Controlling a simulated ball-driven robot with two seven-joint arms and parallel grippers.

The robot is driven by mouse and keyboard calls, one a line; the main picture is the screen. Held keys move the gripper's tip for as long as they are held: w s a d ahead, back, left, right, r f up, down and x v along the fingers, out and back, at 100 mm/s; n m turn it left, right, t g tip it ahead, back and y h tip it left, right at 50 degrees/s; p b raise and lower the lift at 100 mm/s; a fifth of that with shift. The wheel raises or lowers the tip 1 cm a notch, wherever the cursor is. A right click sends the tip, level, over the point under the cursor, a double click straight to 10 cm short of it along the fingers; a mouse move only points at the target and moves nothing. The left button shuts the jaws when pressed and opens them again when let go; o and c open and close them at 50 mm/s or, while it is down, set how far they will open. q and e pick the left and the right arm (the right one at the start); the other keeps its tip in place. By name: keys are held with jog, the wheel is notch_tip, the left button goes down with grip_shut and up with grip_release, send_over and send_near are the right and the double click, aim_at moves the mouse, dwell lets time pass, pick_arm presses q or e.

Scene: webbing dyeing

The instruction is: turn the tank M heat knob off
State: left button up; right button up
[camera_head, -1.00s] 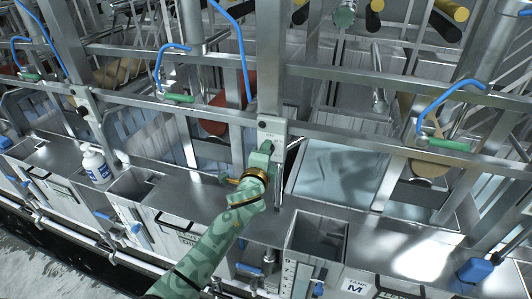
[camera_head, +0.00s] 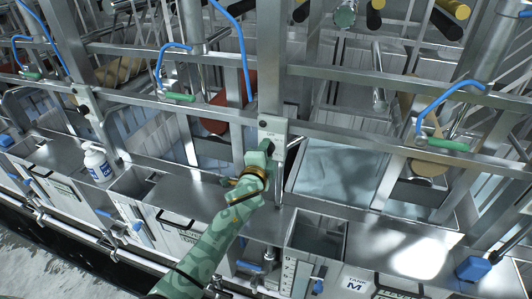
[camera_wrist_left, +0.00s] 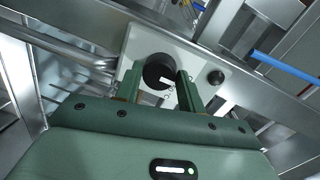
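A pale control plate (camera_head: 273,128) sits on an upright steel post above the tanks. In the left wrist view, the plate (camera_wrist_left: 205,62) carries a round black knob (camera_wrist_left: 156,68) with a white mark and small lettering I cannot read. My left gripper (camera_head: 268,152) is at the plate in the head view and hides the knob there. In the wrist view the fingers of the left gripper (camera_wrist_left: 160,82) lie one on each side of the knob, close to its edges. I cannot tell whether they press on it. Tank M's label (camera_head: 355,284) is at lower right. My right gripper is not in view.
A steel rail (camera_head: 350,135) runs across at plate height. Blue hoses with green-handled parts (camera_head: 448,144) hang along it. A small dark button (camera_wrist_left: 216,77) is beside the knob. A white bottle (camera_head: 97,165) stands on the ledge at left.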

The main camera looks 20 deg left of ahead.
pick_arm(q)
jog(key=o, duration=0.3)
jog(key=s+r, duration=0.1)
jog(key=s, duration=1.5)
jog(key=shift+d+r+b, duration=0.2)
jog(key=shift+r+b, duration=0.2)
